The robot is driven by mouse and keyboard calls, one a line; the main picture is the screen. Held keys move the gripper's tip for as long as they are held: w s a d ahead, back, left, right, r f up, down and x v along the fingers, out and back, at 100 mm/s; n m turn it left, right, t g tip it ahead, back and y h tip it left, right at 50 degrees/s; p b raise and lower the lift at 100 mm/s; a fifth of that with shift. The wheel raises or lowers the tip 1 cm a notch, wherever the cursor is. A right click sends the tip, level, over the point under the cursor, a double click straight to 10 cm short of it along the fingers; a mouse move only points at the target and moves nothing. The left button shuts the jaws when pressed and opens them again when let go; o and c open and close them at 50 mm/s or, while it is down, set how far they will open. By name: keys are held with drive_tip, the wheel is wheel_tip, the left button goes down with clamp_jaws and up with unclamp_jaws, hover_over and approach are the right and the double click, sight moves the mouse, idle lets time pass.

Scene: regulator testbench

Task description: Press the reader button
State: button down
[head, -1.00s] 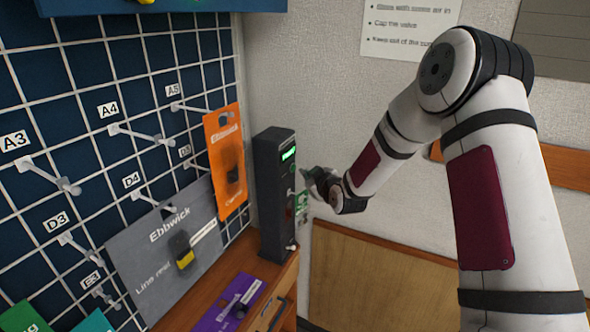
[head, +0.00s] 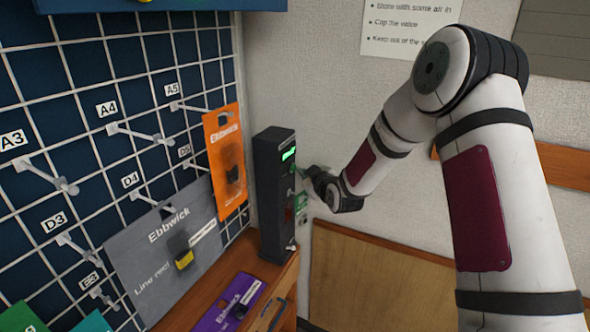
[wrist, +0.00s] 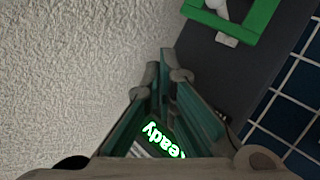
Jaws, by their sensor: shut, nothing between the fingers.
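The reader is a tall dark box (head: 270,205) at the back end of the wooden shelf. Its lit green screen (head: 288,154) is near the top; in the wrist view the screen (wrist: 165,137) reads "Ready" between my fingers. Below the screen, the front has small pale and reddish parts and a green frame (head: 302,203); the green frame (wrist: 258,25) also shows in the wrist view around a white part. I cannot tell which part is the button. My gripper (head: 304,173) is shut and empty, close in front of the reader's upper front. Contact cannot be told.
A gridded pegboard (head: 85,110) with hooks stands at the left. An orange card (head: 226,150) hangs close beside the reader. A grey card (head: 165,250) is in front of the board, and a purple card (head: 228,302) lies on the shelf (head: 275,270). A textured wall (head: 330,70) is behind.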

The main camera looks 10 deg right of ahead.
drive_tip(key=shift+w+a, duration=0.3)
drive_tip(key=shift+a, duration=0.1)
idle(0.5)
drive_tip(key=shift+d, duration=0.1)
drive_tip(key=shift+s+d, duration=0.55)
drive_tip(key=shift+d, duration=0.05)
idle(0.3)
drive_tip(key=shift+s+d+p, duration=0.55)
drive_tip(key=shift+s+d, duration=0.2)
drive_tip(key=shift+d, duration=0.3)
drive_tip(key=shift+s+d+p, duration=0.5)
drive_tip(key=shift+s+d, duration=0.25)
drive_tip(key=shift+d, duration=0.25)
